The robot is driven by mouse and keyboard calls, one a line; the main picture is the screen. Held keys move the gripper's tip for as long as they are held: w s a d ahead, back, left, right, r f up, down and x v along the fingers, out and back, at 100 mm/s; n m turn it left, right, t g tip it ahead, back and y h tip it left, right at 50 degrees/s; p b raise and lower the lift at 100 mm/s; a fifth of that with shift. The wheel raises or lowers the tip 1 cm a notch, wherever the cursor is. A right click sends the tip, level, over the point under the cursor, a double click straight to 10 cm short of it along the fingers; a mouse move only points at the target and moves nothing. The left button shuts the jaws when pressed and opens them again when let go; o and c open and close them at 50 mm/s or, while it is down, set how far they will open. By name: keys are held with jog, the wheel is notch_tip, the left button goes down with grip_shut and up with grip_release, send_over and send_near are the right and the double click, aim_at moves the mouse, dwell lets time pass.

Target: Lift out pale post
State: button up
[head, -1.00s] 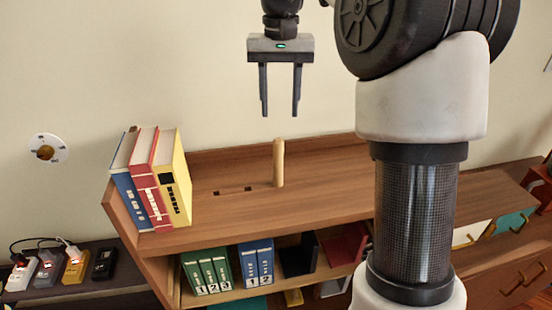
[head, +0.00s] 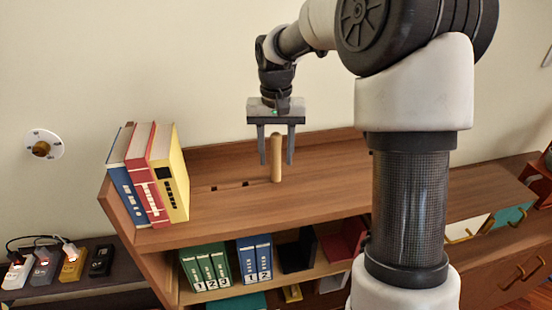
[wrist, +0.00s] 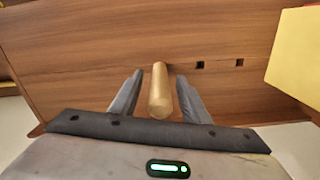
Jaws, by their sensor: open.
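The pale post (head: 276,160) is a light wooden peg standing upright on the top board of the bookshelf. My gripper (head: 276,162) is open and points down at the post, with its fingers high around the post's upper part. In the wrist view the post (wrist: 160,92) shows between the two finger tips (wrist: 160,80), with a gap on each side. Its foot meets the wooden board and no finger visibly touches it.
Two small dark square holes (head: 214,188) lie in the board left of the post. Blue, red and yellow books (head: 172,180) lean at the board's left end. The board right of the post is clear.

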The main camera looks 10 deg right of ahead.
jog(key=shift+f, duration=0.4)
jog(key=shift+c, duration=0.3)
grip_shut()
jog(key=shift+r, duration=0.1)
